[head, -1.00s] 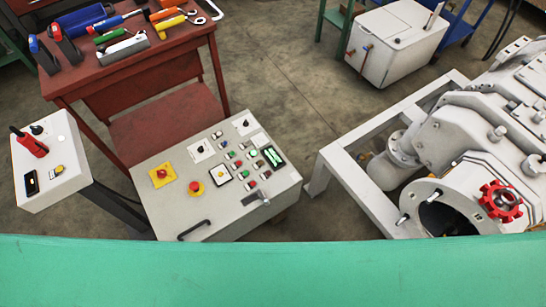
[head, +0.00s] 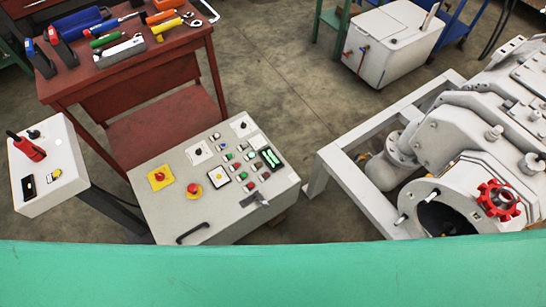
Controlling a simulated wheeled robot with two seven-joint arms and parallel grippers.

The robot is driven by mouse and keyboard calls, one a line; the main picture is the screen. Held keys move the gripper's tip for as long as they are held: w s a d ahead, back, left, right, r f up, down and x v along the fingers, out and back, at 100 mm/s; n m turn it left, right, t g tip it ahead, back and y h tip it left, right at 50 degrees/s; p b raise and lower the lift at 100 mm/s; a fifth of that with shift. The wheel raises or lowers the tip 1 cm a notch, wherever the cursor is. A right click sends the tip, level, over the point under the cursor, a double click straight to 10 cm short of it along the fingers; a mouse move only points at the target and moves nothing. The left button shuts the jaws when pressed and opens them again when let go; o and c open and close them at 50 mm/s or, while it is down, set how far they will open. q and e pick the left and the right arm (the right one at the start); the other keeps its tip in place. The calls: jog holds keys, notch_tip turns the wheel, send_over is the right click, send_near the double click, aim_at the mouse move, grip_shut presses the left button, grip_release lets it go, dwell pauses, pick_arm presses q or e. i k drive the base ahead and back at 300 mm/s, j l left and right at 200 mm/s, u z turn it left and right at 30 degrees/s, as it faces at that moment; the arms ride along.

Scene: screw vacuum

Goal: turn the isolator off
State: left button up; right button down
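A grey sloped control panel (head: 215,215) stands in the middle left of the head view. On its left part, a red knob on a square yellow plate (head: 160,177) looks like a rotary isolator; its exact turn angle is too small to tell. Beside it is a red push button on a round yellow plate (head: 194,190). A small white box (head: 50,180) at far left carries a red lever-like handle (head: 28,148), standing up from its top; I cannot tell whether this is the isolator. Neither of my grippers is in view.
A red bench (head: 130,75) with tools stands behind. A grey machine with a red handwheel (head: 497,199) is at right. A green surface (head: 270,275) crosses the front.

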aim_at(159, 176)
jog(key=u, duration=1.25)
